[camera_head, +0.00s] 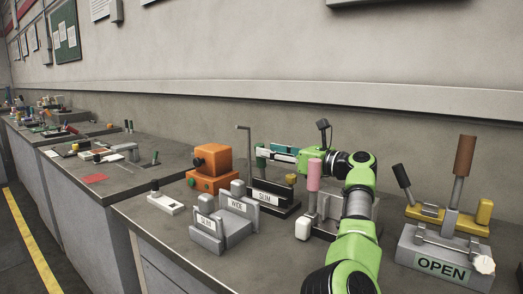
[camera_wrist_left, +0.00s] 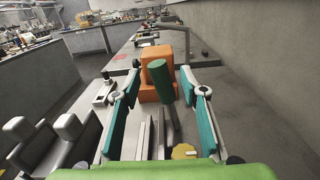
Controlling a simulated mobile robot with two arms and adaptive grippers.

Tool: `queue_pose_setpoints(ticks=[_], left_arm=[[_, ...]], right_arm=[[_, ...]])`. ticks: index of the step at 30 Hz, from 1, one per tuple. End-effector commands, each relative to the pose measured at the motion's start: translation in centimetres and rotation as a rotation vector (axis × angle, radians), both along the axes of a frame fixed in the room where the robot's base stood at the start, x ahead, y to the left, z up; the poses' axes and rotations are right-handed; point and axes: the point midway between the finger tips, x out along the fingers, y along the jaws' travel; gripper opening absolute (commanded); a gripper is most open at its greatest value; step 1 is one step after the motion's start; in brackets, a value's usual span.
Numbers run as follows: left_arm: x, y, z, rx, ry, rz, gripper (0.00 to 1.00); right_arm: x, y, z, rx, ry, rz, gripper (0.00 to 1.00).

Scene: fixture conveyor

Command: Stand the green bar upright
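My left gripper (camera_head: 278,152) reaches leftward over the bench. Its teal finger pads show wide apart in the wrist view (camera_wrist_left: 160,95), one on each side of the bar, with gaps. Contact is not visible. My right gripper is not in view.
An orange block (camera_head: 212,158) stands just beyond the bar. Grey fixtures labelled WIDE (camera_head: 238,228) and SLIM stand in front. A pink handle (camera_head: 314,174) rises close to my left arm. A clamp labelled OPEN (camera_head: 443,258) is at right. The wall runs behind the bench.

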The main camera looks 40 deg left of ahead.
Motion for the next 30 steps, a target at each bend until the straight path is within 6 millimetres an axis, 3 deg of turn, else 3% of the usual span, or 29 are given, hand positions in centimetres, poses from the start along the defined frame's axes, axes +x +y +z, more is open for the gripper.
queue_pose_setpoints(ticks=[6,12,30], left_arm=[[0.6,-4.6,-0.1,0.000,0.001,-0.002,0.40],[0.8,-7.0,-0.1,-0.002,0.001,0.001,0.40],[0.8,-7.4,-0.1,-0.002,0.001,0.002,0.40]], right_arm=[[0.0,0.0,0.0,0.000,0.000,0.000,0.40],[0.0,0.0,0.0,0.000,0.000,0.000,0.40],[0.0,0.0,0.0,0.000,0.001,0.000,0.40]])
